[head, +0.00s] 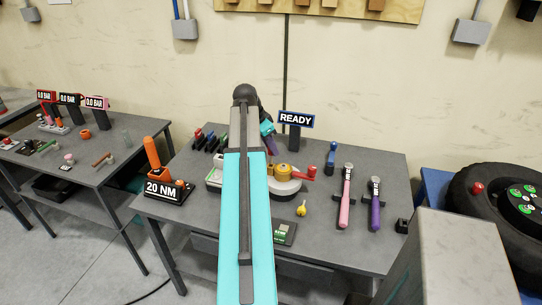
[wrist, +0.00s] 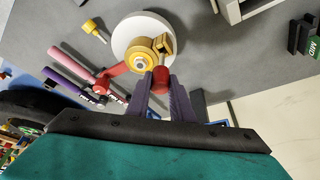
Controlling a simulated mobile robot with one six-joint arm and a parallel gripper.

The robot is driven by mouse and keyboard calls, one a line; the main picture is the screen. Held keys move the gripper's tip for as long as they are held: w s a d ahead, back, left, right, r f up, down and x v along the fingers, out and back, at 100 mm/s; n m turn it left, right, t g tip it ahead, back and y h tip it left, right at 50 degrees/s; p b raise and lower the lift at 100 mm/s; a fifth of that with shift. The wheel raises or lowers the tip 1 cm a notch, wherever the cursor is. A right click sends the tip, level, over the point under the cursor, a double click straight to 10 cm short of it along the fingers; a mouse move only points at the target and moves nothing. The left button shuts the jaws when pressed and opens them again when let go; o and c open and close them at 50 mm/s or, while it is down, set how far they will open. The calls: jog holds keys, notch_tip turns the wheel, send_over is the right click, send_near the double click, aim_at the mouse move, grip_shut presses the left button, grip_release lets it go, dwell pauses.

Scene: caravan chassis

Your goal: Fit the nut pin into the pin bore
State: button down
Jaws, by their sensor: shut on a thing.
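My gripper (wrist: 161,88) is shut on a short red piece (wrist: 161,79), which I take to be the nut pin. Its tip is hidden or merges with the gold parts ahead. A white round base (wrist: 122,36) carries a gold disc (wrist: 137,57) with a pale centre. A gold block (wrist: 166,44) stands beside the disc, just beyond the red piece. I cannot tell which opening is the pin bore, or whether the pin is touching it or apart. In the head view my gripper (head: 271,147) is at the back-left of the white base (head: 285,190); the pin is hidden there.
A red lever (head: 305,172) sticks out right of the base. A READY sign (head: 296,121) stands behind. The front right tabletop is mostly clear.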

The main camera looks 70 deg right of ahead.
aim_at(270, 155)
jog(key=shift+f, duration=0.45)
jog(key=shift+f+p, duration=0.6)
jog(key=shift+f, duration=1.25)
jog(key=shift+f, duration=0.2)
jog(key=c, duration=1.6)
grip_release()
jog(key=shift+o, duration=0.2)
jog(key=shift+r, duration=0.15)
jog(key=shift+r, duration=0.1)
jog(key=b+v, duration=0.2)
jog(key=v, duration=1)
jog(key=shift+b, duration=0.35)
